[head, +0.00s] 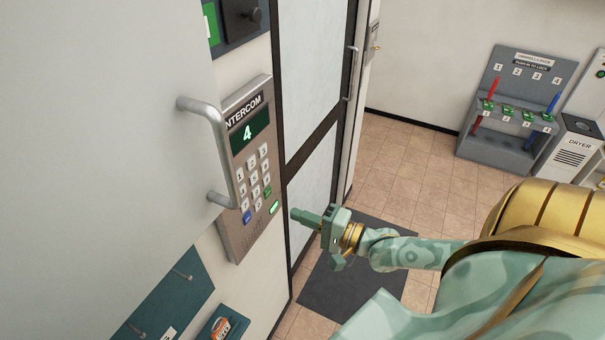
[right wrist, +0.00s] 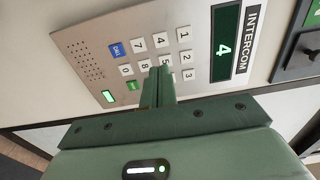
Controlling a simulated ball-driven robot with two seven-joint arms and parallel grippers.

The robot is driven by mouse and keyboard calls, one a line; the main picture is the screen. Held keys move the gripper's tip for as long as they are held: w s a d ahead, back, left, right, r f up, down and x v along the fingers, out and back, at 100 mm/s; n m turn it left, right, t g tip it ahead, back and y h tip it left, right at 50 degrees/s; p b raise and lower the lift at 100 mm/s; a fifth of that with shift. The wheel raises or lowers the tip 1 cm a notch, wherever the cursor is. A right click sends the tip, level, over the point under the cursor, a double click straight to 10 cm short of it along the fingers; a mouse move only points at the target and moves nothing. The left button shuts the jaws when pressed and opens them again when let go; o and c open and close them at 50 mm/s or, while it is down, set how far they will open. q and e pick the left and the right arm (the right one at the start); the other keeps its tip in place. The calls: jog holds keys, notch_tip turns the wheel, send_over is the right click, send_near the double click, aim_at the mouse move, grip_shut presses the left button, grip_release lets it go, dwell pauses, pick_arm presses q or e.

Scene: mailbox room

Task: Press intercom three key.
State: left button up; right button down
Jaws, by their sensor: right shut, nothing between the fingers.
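The intercom (head: 233,228) is a grey panel on the wall, with a dark green display (head: 248,131) reading 4. The three key (head: 264,150) is a small white key at the right end of the top row. It also shows in the right wrist view (right wrist: 188,75), just right of my fingertips. My right gripper (head: 293,214) is shut and empty, to the right of the panel's lower part and apart from it in the head view. In the right wrist view its fingers (right wrist: 160,72) cover part of the keypad's middle. My left gripper is out of view.
A pale door with a metal handle (head: 215,150) stands left of the intercom and close to it. A dark-framed door (head: 312,75) is to its right. A dark mat (head: 350,275) lies on the tiled floor. An umbrella rack (head: 480,143) and dryer (head: 568,155) stand far right.

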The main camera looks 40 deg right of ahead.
jog(key=shift+s, duration=0.15)
jog(key=w+d+r+b, duration=0.1)
jog(key=d+r, duration=0.1)
jog(key=d, duration=0.3)
jog(key=w+d+r, duration=0.2)
jog(key=d+r, duration=0.1)
jog(key=d, duration=0.2)
jog(key=shift+w+r+b, duration=0.15)
jog(key=shift+w+b, duration=0.1)
jog(key=shift+b, duration=0.15)
send_near(264, 152)
jog(key=x, duration=0.7)
